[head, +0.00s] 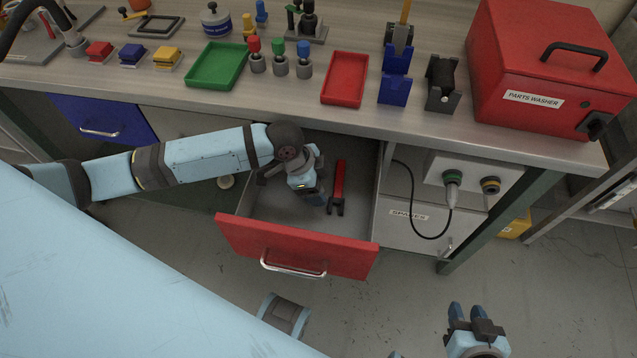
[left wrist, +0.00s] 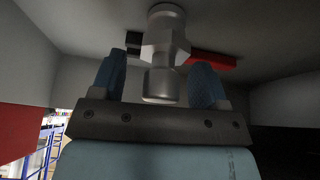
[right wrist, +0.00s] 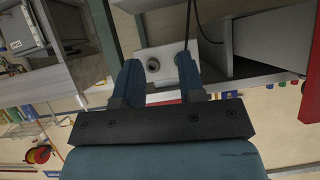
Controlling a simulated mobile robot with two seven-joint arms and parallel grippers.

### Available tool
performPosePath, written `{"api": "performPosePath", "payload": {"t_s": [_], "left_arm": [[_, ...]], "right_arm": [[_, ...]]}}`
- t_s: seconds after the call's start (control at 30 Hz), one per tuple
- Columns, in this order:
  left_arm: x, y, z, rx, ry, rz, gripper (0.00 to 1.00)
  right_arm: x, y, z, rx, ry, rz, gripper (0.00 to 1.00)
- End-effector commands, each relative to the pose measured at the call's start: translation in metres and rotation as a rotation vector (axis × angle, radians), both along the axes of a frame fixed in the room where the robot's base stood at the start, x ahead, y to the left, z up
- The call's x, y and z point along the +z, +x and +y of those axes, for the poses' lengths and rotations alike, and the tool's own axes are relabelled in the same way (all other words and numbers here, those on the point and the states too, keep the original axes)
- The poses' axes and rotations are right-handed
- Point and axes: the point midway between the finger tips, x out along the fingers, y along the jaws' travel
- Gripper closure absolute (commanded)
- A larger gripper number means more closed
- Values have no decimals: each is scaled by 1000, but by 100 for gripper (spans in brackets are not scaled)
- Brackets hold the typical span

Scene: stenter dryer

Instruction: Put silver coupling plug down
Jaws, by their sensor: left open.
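The silver coupling plug (left wrist: 163,55) is inside the open red-fronted drawer (head: 290,248), between the fingers of my left gripper. In the left wrist view my left gripper (left wrist: 160,88) is open, with a gap between each finger and the plug. Its far end is at or close to the grey drawer floor; I cannot tell whether it touches. In the head view my left gripper (head: 312,193) reaches down into the drawer and hides the plug. My right gripper (head: 467,315) is open and empty, low over the floor at the right; it also shows in the right wrist view (right wrist: 160,80).
A red-handled tool (head: 338,185) lies in the drawer just right of my left gripper. The worktop above holds a green tray (head: 216,66), a red tray (head: 345,78) and a red parts washer (head: 550,70). A cable (head: 412,215) hangs from the panel right of the drawer.

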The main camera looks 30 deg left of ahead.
Motion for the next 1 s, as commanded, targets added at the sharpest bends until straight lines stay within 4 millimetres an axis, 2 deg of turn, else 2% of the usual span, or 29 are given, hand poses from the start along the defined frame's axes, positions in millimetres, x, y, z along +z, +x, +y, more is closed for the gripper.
{"api": "performPosePath", "payload": {"t_s": [0.17,0.5,0.7,1.0], "left_arm": [[10,0,3,1,1,-2,32],[73,-10,30,0,2,-3,32],[102,-14,42,0,1,-1,32],[113,-16,46,1,0,1,32]], "right_arm": [[1,0,0,0,0,0,64],[9,-1,-1,-3,5,12,64],[5,-3,-2,-6,5,27,64],[5,-2,-2,-10,6,27,64]]}}
